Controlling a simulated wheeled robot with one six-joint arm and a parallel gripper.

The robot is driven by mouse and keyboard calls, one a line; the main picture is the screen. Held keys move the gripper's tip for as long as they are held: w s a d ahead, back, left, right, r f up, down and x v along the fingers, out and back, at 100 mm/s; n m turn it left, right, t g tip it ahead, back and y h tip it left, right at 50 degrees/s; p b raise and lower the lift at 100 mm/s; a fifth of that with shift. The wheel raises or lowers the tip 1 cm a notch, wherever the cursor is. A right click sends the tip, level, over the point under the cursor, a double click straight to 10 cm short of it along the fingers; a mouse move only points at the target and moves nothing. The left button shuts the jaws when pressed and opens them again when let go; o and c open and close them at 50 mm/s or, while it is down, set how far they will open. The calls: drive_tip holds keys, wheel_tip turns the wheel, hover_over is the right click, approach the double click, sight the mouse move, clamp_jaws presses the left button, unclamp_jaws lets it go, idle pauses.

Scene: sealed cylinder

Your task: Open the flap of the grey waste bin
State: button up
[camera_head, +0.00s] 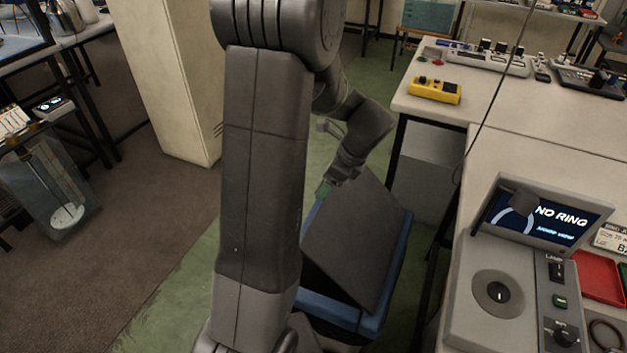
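The waste bin (340,317) stands on the floor in the lower middle, partly behind my arm. Its visible rim and side are blue. Its dark grey flap (358,235) is tilted up at an angle, with a dark gap showing between it and the left and front rim. My gripper (328,186) is at the flap's upper left edge, with a small green part showing there. I cannot tell whether it touches the flap, and its fingers are too small and hidden to read.
A light workbench (445,108) runs along the right, with a yellow device (434,90) on it. A pale cabinet (170,75) stands left of my arm.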

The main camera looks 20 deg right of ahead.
drive_tip(key=s+d+r+t+y+p, duration=0.3)
drive_tip(key=s+d+r+p, duration=0.1)
drive_tip(key=s+d+r, duration=0.2)
drive_tip(key=shift+s+d, duration=0.5)
drive_tip(key=shift+s, duration=0.4)
drive_tip(key=s+d+p, duration=0.1)
drive_tip(key=s+d, duration=0.1)
drive_tip(key=s+d+r+p, duration=0.1)
drive_tip(key=s+d, duration=0.1)
drive_tip(key=shift+s, duration=0.3)
drive_tip(key=shift+s+d+f+p, duration=0.2)
drive_tip(key=shift+s+d+p, duration=0.2)
drive_tip(key=shift+s, duration=0.15)
drive_tip(key=o, duration=1.4)
drive_tip(key=shift+d, duration=0.1)
drive_tip(key=shift+r, duration=0.15)
drive_tip(key=v, duration=1.3)
drive_tip(key=shift+s+d+r+b, duration=0.1)
drive_tip(key=shift+s+r+b, duration=0.05)
drive_tip(key=shift+s+b, duration=0.2)
